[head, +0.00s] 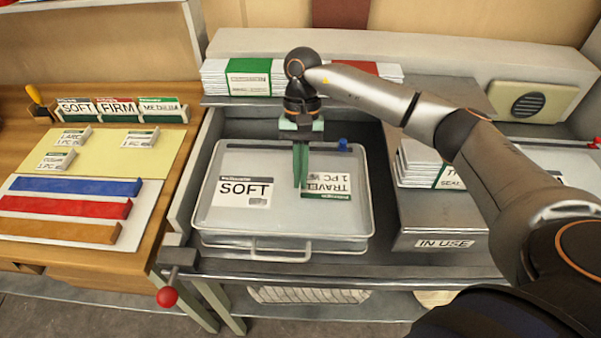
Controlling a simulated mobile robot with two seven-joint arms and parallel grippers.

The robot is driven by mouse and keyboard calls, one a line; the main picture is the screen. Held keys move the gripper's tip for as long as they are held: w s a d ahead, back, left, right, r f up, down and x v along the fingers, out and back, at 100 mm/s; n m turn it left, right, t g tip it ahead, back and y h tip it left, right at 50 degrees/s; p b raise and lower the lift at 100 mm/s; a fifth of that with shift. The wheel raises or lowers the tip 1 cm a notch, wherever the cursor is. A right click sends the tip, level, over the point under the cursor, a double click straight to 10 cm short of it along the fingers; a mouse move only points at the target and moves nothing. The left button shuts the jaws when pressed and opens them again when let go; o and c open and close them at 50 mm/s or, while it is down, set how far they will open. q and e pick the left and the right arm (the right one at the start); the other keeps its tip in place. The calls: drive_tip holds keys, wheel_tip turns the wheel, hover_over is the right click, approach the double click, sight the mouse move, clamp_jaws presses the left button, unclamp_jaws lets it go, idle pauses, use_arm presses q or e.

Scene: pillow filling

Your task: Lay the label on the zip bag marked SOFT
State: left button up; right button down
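A translucent grey zip bag (225,218) lies flat in the middle of the bench, with a blue slider (343,144) at its far right corner. A white SOFT patch (245,191) is on its left half. A white label with a green strip, reading TRAVEL (334,185), shows upside down over its right half. My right gripper (300,184) points straight down, its green fingers close together, the tips at the label's left edge. Whether they pinch the label, and whether it touches the bag, I cannot tell. My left gripper is not in view.
SOFT, FIRM and a third card (116,108) stand in a rack at left. Small labels lie on a yellow mat (120,165). Blue, red and orange bars (75,186) lie in front. A grey IN USE box (445,243) stands right of the bag. A red-knobbed lever (167,296) projects at front.

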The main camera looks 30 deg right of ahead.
drive_tip(key=shift+f, duration=0.2)
drive_tip(key=c, duration=1.5)
unclamp_jaws()
drive_tip(key=shift+c, duration=0.2)
drive_tip(key=o, duration=0.5)
drive_tip(key=shift+r, duration=0.1)
wheel_tip(320, 180, up, 7)
drive_tip(key=p, duration=0.2)
drive_tip(key=shift+p, duration=0.3)
drive_tip(key=shift+s, duration=0.1)
